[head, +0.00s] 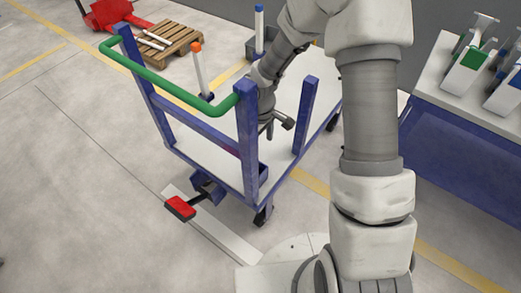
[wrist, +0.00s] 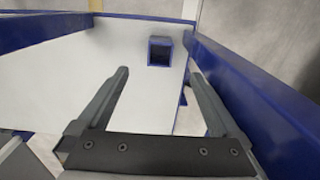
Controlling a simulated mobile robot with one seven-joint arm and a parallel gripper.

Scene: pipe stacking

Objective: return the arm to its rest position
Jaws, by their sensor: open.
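My gripper (head: 282,122) is at the cart in the head view, partly hidden behind a blue post and my own arm. In the wrist view my gripper (wrist: 159,75) has its two fingers spread apart with nothing between them. Below it lies the white deck (wrist: 60,85) of the cart. A blue square socket (wrist: 160,51) stands on the deck ahead of the fingertips, and it looks empty. The cart (head: 205,133) has blue posts and a green handle (head: 160,77). My arm reaches over the cart's right side.
A wooden pallet (head: 160,43) lies at the back. The floor at left is clear.

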